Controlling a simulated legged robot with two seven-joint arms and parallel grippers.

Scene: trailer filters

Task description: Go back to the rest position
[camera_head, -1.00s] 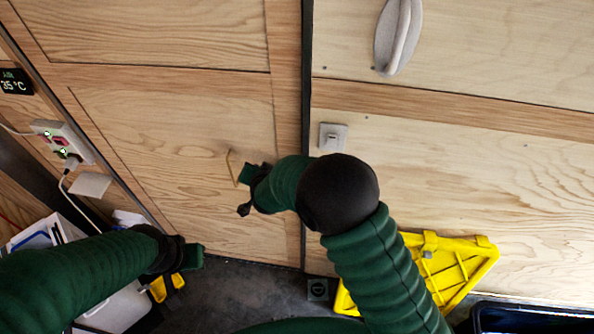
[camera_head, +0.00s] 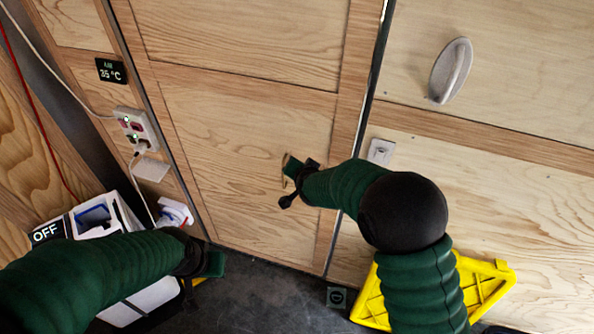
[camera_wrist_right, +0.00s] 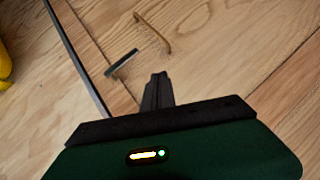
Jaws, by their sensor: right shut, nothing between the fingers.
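My right gripper (camera_head: 286,196) is in front of the lower wooden cabinet door (camera_head: 235,135), close to its face in the head view. In the right wrist view its fingers (camera_wrist_right: 157,88) are together with nothing between them. A thin brass handle (camera_wrist_right: 152,30) on the wood lies beyond the fingertips, apart from them. My left gripper (camera_head: 207,264) is low at the left, beside the white box; its fingers are too hidden to read.
A white box labelled OFF (camera_head: 92,217) stands at the left, below a socket strip (camera_head: 137,130) with cables. A yellow plastic piece (camera_head: 480,285) is partly behind my right arm.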

